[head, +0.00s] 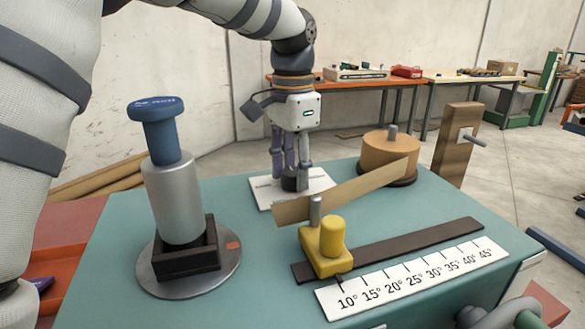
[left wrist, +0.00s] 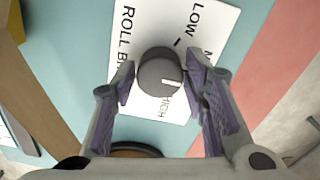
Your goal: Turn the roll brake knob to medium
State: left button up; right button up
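The roll brake knob (left wrist: 160,75) is a dark grey round knob with a white pointer line on a white label card (left wrist: 215,20). In the left wrist view, "LOW" is at the card's top, an "M" is partly hidden by a finger, and "HIGH" is below the knob. The pointer line points right in that view; the exact mark it meets is hidden. My left gripper (left wrist: 163,88) points down with its purple-padded fingers on either side of the knob, with gaps visible. The knob (head: 294,180) and card also show in the head view. My right gripper is not in view.
On the teal table (head: 110,285) stand a grey cylinder with a blue top (head: 172,200), a yellow guide block (head: 326,248) on a dark rail, an angle scale (head: 410,280), a tan paper roll (head: 385,155) with its strip, and a wooden post (head: 455,145).

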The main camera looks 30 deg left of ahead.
aim_at(292, 171)
pick_arm(q)
jog(key=shift+o, duration=0.3)
notch_tip(292, 171, up, 12)
dwell(0.3)
